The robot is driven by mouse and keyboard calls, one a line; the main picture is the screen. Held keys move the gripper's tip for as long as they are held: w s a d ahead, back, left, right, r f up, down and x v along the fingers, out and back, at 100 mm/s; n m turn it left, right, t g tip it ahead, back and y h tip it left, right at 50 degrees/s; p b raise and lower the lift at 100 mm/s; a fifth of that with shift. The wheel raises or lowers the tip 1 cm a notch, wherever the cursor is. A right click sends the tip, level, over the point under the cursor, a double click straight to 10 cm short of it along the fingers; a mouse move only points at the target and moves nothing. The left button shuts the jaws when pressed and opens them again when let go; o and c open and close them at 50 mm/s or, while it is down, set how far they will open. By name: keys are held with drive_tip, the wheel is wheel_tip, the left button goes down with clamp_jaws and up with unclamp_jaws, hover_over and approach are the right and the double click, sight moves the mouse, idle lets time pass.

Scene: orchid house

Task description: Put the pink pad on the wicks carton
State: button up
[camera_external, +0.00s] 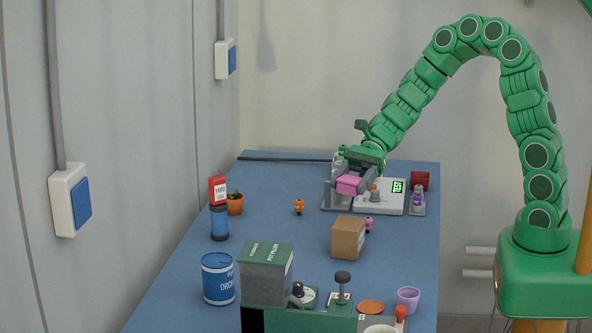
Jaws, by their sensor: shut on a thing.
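The pink pad (348,185) is a small pink block held in my gripper (351,178), which is shut on it above the far part of the blue table. The pad is in front of the white device, and I cannot tell its exact height. A plain brown cardboard carton (346,239) stands on the table nearer the camera, below the pad in the picture. No print can be read on it, so I cannot confirm that it is the wicks carton. Its top is bare.
A white device with a small screen (397,186) and a red box (419,181) stand behind and right. Small orange (299,207) and pink (369,224) figures flank the carton. A grey-green box (266,274), blue tin (218,278) and purple cup (408,300) stand nearer.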

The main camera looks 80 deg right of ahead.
sight(350, 222)
drive_tip(key=shift+f, duration=3.85)
drive_tip(key=shift+f, duration=0.15)
drive_tip(key=o, duration=1)
drive_tip(key=shift+o, duration=0.2)
